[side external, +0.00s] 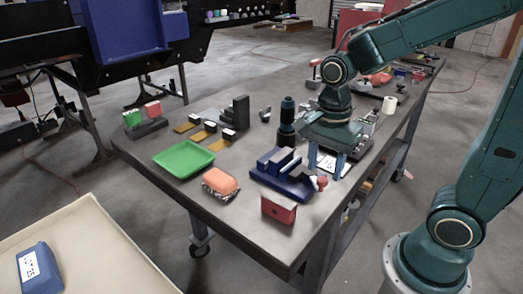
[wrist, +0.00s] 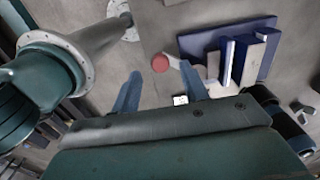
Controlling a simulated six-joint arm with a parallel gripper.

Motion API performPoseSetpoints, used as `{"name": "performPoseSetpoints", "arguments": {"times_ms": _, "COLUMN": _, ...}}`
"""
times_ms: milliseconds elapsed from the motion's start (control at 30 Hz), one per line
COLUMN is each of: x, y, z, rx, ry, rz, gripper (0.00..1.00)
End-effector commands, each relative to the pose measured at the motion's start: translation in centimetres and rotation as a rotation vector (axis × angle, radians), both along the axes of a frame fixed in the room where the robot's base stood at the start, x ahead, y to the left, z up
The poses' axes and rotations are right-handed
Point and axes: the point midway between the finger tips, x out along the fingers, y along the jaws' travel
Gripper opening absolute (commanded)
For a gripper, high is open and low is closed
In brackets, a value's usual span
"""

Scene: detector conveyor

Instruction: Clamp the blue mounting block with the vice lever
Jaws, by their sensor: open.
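The vice (side external: 268,181) has a dark blue base and stands near the front right of the table. The blue mounting block (side external: 276,160) sits upright on it beside the grey jaw; I cannot tell if they touch. In the wrist view the block (wrist: 240,58) shows among pale upright strips at the upper right. The lever's red ball knob (side external: 322,183) sticks out on the vice's right; it also shows in the wrist view (wrist: 160,63). My gripper (side external: 326,164) is open, fingers down, just behind the knob. In the wrist view its fingers (wrist: 160,88) are apart, with the knob just beyond them.
A red box (side external: 278,210) stands in front of the vice. An orange block (side external: 220,181) and a green tray (side external: 183,159) lie to its left. A dark cylinder (side external: 287,122) stands behind it, left of my wrist.

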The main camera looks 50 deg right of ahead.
Motion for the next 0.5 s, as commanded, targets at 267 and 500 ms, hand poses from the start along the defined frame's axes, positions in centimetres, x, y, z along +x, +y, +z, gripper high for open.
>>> {"name": "performPoseSetpoints", "arguments": {"times_ms": 267, "x": 0.0, "y": 0.0, "z": -2.3, "rx": 0.0, "ry": 0.001, "rz": 0.0, "gripper": 0.44}}
{"name": "performPoseSetpoints", "arguments": {"times_ms": 500, "x": 0.0, "y": 0.0, "z": -2.7, "rx": 0.0, "ry": -0.001, "rz": 0.0, "gripper": 0.44}}
